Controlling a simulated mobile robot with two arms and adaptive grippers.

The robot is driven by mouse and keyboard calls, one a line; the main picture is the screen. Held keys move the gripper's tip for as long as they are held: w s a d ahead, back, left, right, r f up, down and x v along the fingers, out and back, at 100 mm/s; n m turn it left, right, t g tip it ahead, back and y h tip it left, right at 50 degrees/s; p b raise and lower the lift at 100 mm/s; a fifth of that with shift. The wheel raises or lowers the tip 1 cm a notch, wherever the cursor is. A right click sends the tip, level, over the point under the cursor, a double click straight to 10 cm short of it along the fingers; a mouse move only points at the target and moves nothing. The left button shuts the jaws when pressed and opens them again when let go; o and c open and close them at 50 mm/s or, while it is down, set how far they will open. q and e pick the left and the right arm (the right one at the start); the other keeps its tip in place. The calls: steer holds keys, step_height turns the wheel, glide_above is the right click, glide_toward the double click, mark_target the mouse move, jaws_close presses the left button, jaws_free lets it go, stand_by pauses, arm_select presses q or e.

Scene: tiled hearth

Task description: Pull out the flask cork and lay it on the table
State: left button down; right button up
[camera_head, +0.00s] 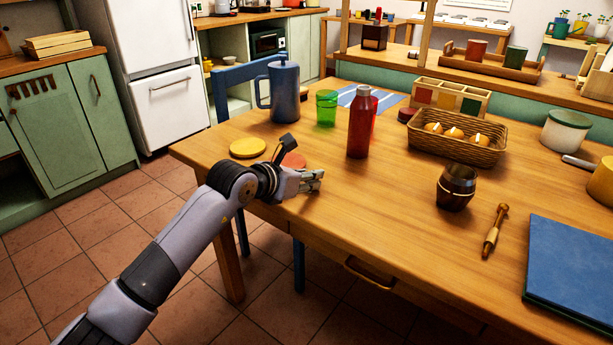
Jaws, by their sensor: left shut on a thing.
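The red flask (358,128) stands upright on the wooden table (345,215), with a greyish rim at its top. My left gripper (316,181) is low over the table's near left edge, left of and nearer than the flask, and apart from it. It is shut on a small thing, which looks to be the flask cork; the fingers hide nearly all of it. I cannot tell whether it touches the table. My right gripper is not in view.
A yellow disc (248,148) and a reddish disc (293,161) lie close to my left gripper. A blue jug (284,92), green jar (326,108), wicker basket (457,148), small barrel (456,188), wooden-handled tool (495,231) and blue book (573,268) surround the clear front middle.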

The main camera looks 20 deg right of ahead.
arm_select(q)
steer(key=c, duration=1.3)
jaws_free()
steer(key=v, duration=1.2)
steer(key=shift+f, duration=0.1)
